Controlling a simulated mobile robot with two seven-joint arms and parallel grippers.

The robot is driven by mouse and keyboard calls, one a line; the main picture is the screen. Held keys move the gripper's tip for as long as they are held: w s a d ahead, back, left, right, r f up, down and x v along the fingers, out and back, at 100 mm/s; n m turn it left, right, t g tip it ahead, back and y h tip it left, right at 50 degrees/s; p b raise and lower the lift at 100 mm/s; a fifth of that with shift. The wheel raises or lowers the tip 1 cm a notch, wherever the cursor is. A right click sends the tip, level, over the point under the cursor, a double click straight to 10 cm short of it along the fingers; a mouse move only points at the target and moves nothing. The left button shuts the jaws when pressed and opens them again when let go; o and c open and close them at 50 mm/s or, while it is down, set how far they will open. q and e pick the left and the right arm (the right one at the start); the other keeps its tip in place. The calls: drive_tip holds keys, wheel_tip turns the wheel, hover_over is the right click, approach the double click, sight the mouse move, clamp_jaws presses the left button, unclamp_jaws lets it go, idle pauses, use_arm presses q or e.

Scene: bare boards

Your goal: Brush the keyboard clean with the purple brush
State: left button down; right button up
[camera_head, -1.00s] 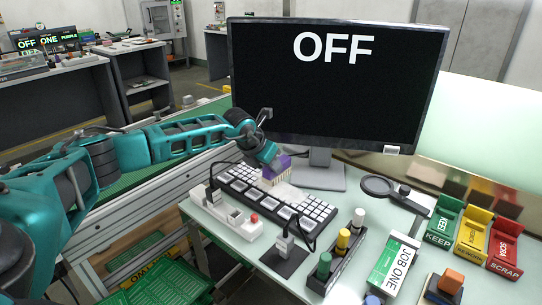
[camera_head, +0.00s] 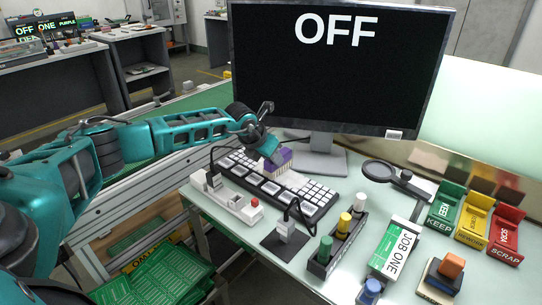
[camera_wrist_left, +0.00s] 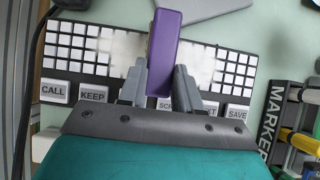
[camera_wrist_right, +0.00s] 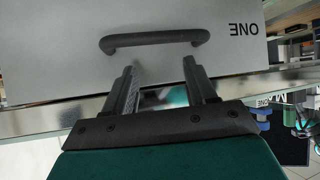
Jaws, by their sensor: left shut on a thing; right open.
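The black keyboard (camera_head: 317,198) with white keys lies on the pale table in front of the monitor. It also shows in the left wrist view (camera_wrist_left: 75,70), with labelled keys such as CALL, KEEP and SAVE along its near edge. A whitish smear (camera_wrist_left: 125,48) covers its middle keys. My left gripper (camera_wrist_left: 160,88) is shut on the purple brush (camera_wrist_left: 163,45) and holds it over the middle of the keyboard. The brush also shows in the head view (camera_head: 278,158), its pale bristles at the keys; exact contact is unclear. My right gripper (camera_wrist_right: 160,85) is open and empty before a grey panel with a dark handle (camera_wrist_right: 155,41).
The monitor (camera_head: 340,80) reading OFF stands behind the keyboard. A power strip (camera_head: 226,200) and a cabled plug on a dark pad (camera_head: 285,240) lie in front. A marker rack (camera_head: 338,245), a JOB ONE box (camera_head: 395,250), a magnifier (camera_head: 380,171) and coloured bins (camera_head: 475,222) stand right.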

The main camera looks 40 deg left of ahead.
use_arm(q)
drive_tip(key=shift+f+b, duration=0.5)
drive_tip(key=shift+f, duration=0.15)
idle(0.4)
drive_tip(key=shift+s+d+p, duration=0.2)
drive_tip(key=shift+d+p, duration=0.45)
drive_tip(key=shift+d, duration=2.1)
drive_tip(key=shift+s+d, duration=0.1)
